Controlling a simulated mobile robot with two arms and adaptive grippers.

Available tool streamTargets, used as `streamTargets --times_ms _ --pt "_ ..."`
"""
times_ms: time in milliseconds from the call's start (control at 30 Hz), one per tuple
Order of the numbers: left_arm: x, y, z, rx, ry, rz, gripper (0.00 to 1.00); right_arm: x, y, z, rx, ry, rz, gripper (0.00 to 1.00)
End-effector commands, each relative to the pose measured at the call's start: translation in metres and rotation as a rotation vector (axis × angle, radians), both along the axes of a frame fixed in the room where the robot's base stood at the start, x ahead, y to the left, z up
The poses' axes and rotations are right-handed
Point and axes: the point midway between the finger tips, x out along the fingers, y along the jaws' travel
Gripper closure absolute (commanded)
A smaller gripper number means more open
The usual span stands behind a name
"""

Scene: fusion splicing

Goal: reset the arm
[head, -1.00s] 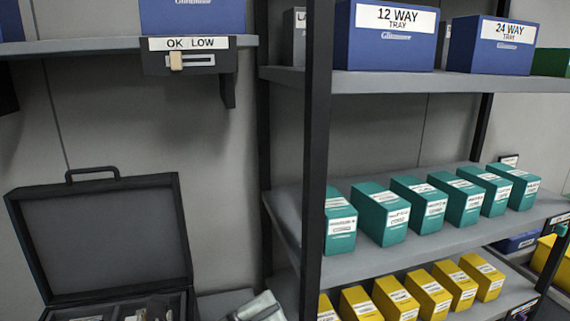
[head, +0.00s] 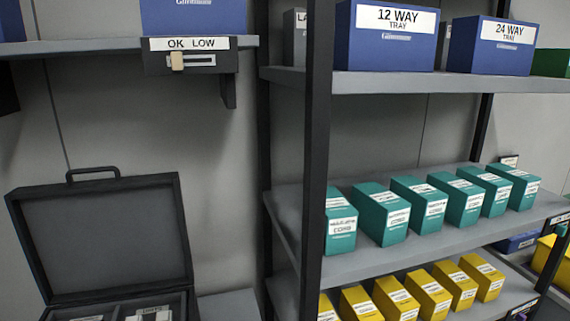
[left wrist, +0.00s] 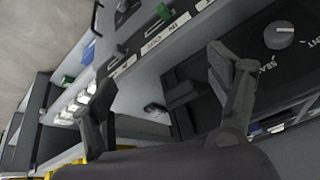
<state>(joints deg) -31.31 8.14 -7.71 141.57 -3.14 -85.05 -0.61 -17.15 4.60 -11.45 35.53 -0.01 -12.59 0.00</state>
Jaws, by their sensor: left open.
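My left gripper (left wrist: 163,78) shows in the left wrist view with its two dark fingers spread wide apart. Nothing is held between them. Behind the fingers is a tilted view of a grey shelf edge with a row of labels and a dark panel with a round grey knob (left wrist: 279,35). Neither gripper shows in the head view. My right gripper is in no view.
In the head view an open black case (head: 105,235) stands at lower left. A slider box labelled OK LOW (head: 190,60) hangs on the left shelf. A rack at right holds teal boxes (head: 381,215), yellow boxes (head: 394,299) and blue tray boxes (head: 388,48).

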Motion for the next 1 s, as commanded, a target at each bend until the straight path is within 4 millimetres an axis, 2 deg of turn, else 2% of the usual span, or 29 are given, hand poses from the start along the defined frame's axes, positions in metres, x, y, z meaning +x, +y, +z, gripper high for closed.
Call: streamTargets --times_ms 33,100,367,467,667,800,867,1000 --pt "-0.019 -0.004 -0.007 -0.030 0.070 0.015 0.19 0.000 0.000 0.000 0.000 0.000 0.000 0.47" --pt "-0.038 -0.010 -0.019 -0.062 0.148 0.028 0.19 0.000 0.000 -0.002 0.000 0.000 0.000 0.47" --pt "-0.020 -0.011 -0.112 -0.050 0.167 0.020 0.19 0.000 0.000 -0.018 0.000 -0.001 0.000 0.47" --pt "-0.018 -0.012 -0.156 -0.049 0.183 0.018 0.19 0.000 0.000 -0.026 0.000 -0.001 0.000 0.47" --pt "-0.030 -0.011 -0.265 -0.044 0.220 0.012 0.19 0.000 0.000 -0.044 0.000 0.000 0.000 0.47" --pt "-0.053 -0.008 -0.340 -0.041 0.247 0.008 0.19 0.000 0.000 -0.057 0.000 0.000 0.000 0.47" --pt "-0.065 -0.006 -0.370 -0.039 0.259 0.005 0.19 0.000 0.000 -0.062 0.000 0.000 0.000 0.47" --pt "-0.103 -0.001 -0.433 -0.034 0.287 -0.001 0.19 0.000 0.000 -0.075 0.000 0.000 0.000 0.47"
